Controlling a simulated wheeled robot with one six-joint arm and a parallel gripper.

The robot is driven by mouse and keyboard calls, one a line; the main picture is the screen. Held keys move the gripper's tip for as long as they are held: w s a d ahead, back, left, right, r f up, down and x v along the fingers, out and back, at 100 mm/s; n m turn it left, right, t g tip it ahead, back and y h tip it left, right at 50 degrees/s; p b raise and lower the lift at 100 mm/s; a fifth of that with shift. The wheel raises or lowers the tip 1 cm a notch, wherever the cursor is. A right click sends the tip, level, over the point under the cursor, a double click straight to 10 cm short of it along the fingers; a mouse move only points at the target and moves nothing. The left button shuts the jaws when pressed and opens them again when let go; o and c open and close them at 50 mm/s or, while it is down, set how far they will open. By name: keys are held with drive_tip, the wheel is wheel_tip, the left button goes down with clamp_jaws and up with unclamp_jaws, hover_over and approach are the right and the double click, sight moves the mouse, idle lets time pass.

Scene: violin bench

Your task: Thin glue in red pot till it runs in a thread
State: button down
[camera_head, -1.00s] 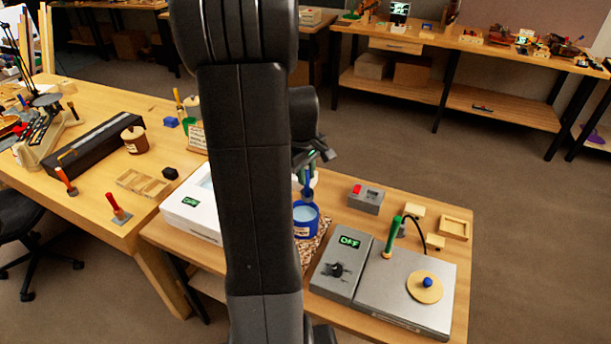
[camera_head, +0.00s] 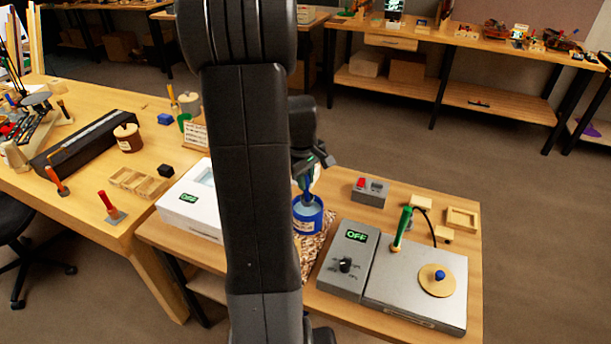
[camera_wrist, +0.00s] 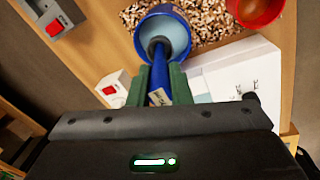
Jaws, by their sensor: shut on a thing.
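My gripper (camera_wrist: 160,84) is shut on a blue-handled tool (camera_wrist: 160,92) with a small label. The tool's dark lower end (camera_wrist: 158,45) is inside the blue pot (camera_wrist: 138,36), over or in pale blue liquid (camera_wrist: 178,42); I cannot tell how deep. In the head view my gripper (camera_head: 316,165) is above the blue pot (camera_head: 308,215), with the blue tool (camera_head: 305,184) pointing down into it. The red pot (camera_wrist: 262,10) is cut off at the top right of the wrist view, beside the blue pot. My arm hides it in the head view.
Wood chips (camera_wrist: 212,20) lie around the pots. A white box (camera_head: 190,212) reading OFF stands left. A grey unit (camera_head: 345,262) reading OFF and a metal plate (camera_head: 415,290) with a green-handled tool (camera_head: 403,228) stand right. A red-button box (camera_head: 370,190) is behind.

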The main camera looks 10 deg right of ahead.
sight(306, 200)
wheel_tip(306, 200, down, 7)
drive_tip(key=b, duration=0.4)
drive_tip(key=shift+r, duration=0.15)
idle(0.6)
wheel_tip(306, 200, up, 14)
drive_tip(key=p, duration=1)
drive_tip(key=shift+f, duration=0.2)
